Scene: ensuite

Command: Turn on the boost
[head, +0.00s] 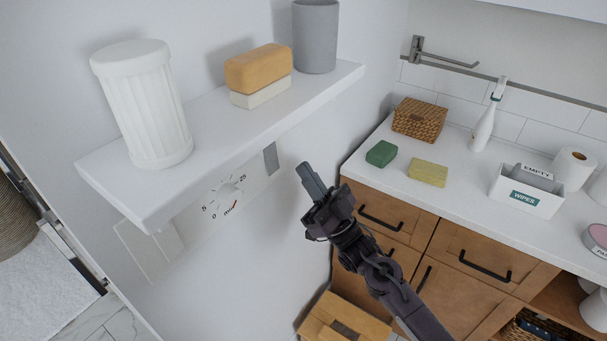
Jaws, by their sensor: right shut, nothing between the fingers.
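A white control panel (203,222) is on the wall below the shelf, partly hidden by the shelf's edge. It has a round timer dial (229,190) with numbers from 0 to 25 and the word "min". A pale blank switch-like part (165,243) is at its left end, and a grey rectangular part (271,158) is at its right end. I cannot read a boost label. My right gripper (309,175) is shut and empty, to the right of the grey part and apart from it. My left gripper is not in view.
The white shelf (225,137) juts out over the panel and holds a fluted white jar (143,105), a soap bar (258,70) and a grey cup (316,38). A counter (460,200) with several items stands at right. A wooden box (340,318) is below.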

